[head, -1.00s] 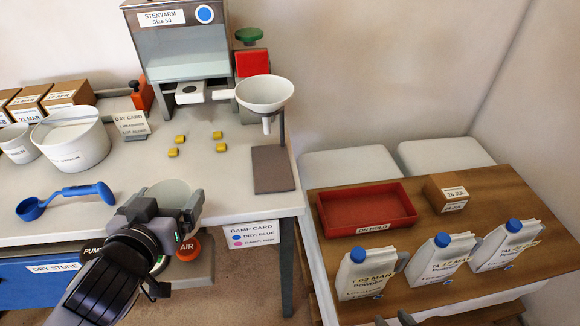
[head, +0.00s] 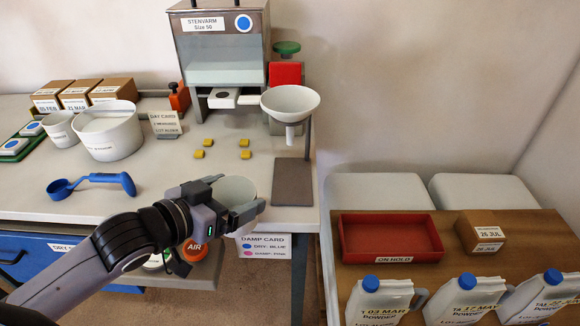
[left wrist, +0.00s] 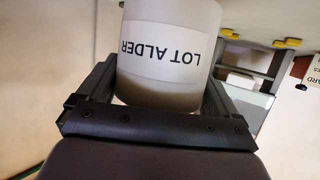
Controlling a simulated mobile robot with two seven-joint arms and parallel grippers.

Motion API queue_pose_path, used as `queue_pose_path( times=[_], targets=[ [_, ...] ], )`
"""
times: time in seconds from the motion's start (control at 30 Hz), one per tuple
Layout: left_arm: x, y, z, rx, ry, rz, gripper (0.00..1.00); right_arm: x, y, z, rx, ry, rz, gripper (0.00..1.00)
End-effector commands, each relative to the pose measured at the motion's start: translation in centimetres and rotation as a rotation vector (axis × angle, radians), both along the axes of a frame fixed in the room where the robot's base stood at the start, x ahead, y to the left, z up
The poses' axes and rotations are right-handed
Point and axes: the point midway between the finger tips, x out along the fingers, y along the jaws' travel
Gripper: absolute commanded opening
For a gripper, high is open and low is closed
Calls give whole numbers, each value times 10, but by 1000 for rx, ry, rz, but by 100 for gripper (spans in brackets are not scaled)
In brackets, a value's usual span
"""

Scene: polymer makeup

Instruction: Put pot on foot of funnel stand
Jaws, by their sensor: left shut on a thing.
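The pot is a pale, translucent cup (head: 236,192) gripped at the front edge of the table. In the left wrist view the pot (left wrist: 168,50) carries a white label reading "LOT ALDER". My left gripper (head: 240,206) is shut on it, one finger on each side. The funnel stand has a white funnel (head: 290,103) on a grey post and a flat dark foot (head: 293,183). The foot is bare and lies to the right of the pot, a little farther back. My right gripper is not in view.
Several yellow blocks (head: 245,142) lie behind the pot. A blue scoop (head: 92,184) lies at left near a large white tub (head: 108,132). The Stenvarm machine (head: 221,50) stands at the back. A red tray (head: 390,237) sits on the wooden table at right.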

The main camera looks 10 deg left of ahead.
Motion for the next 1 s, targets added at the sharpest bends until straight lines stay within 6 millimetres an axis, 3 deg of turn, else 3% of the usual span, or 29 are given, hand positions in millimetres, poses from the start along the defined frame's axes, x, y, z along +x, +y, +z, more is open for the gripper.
queue_pose_path(
  times=[0.53, 1.0],
  targets=[
    [97, -46, 3, -3, -1, 1, 61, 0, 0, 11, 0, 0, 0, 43],
    [137, -65, 2, -2, -1, 0, 61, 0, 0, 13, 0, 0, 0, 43]
  ],
)
